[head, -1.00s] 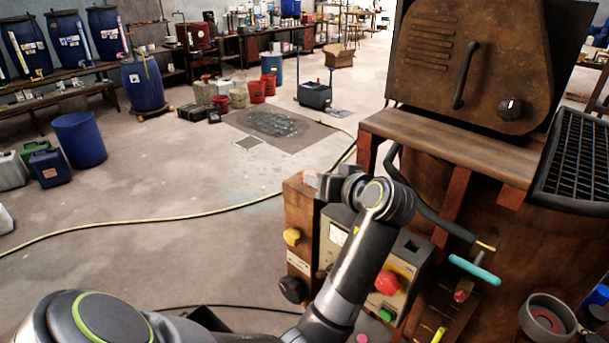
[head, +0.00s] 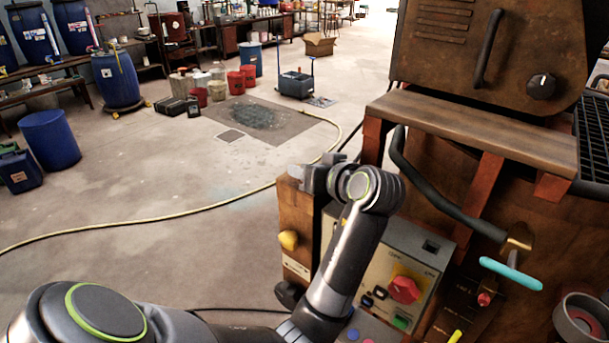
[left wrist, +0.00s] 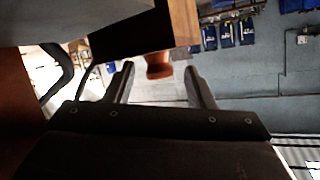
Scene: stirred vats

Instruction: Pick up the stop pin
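I cannot tell for certain which thing is the stop pin. A yellow-orange knob (head: 288,240) sticks out of the wooden-sided box beside the control panel. An orange knob (left wrist: 158,65) shows in the left wrist view, below a wooden edge and beyond the fingers; it may be the same knob. My left gripper (head: 308,177) is by the top of that box, its fingers partly hidden by the wrist. In the left wrist view my left gripper (left wrist: 160,86) is open, with nothing between its fingertips. My right gripper is not in view.
The control panel (head: 380,262) has a red knob (head: 404,290) and a green button. A cyan handle (head: 511,273) sticks out from the rusty machine (head: 480,55) at right. A wooden ledge (head: 470,125) overhangs there. A yellow hose (head: 150,222) crosses open floor.

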